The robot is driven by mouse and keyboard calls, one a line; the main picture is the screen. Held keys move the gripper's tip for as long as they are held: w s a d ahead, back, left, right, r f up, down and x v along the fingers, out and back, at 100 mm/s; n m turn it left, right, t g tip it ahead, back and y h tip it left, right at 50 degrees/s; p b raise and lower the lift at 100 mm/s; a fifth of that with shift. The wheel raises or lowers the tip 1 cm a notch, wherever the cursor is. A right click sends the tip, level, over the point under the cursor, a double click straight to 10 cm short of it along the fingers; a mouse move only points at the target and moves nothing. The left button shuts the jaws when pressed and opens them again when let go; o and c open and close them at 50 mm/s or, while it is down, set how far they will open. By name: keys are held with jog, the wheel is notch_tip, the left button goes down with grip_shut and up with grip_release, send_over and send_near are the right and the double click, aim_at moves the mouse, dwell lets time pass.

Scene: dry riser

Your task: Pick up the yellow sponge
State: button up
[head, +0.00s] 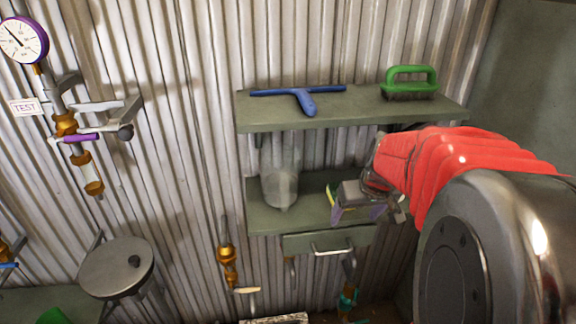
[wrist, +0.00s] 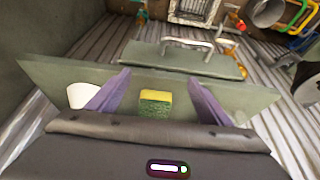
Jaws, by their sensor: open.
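The yellow sponge (wrist: 155,97), with a green underside, lies on a grey-green shelf (wrist: 255,98) in the wrist view. It sits between the two purple fingers of my gripper (wrist: 158,76), with clear space on each side. My gripper is open and nothing is held. In the head view my gripper (head: 352,207) is at the right part of the lower shelf (head: 268,220). I cannot make out the sponge for certain there, as my gripper and arm cover that area.
A translucent container (head: 280,182) stands on the lower shelf, left of my gripper. The upper shelf (head: 350,115) above holds a blue squeegee (head: 300,95) and a green brush (head: 409,82). A drawer (head: 300,243) hangs below. A white object (wrist: 80,95) is beside one finger.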

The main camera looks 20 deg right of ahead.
jog(key=shift+w+d, duration=0.25)
jog(key=shift+w, duration=0.6)
jog(key=shift+w+d, duration=0.2)
jog(key=shift+w, duration=0.65)
jog(key=w, duration=0.2)
jog(key=w+d, duration=0.1)
jog(key=w, duration=0.1)
jog(key=shift+w+d+f, duration=0.1)
jog(key=shift+w+f, duration=0.05)
jog(key=shift+w, duration=0.25)
jog(key=shift+w+f, duration=0.15)
jog(key=shift+f, duration=0.25)
jog(key=c, duration=1.2)
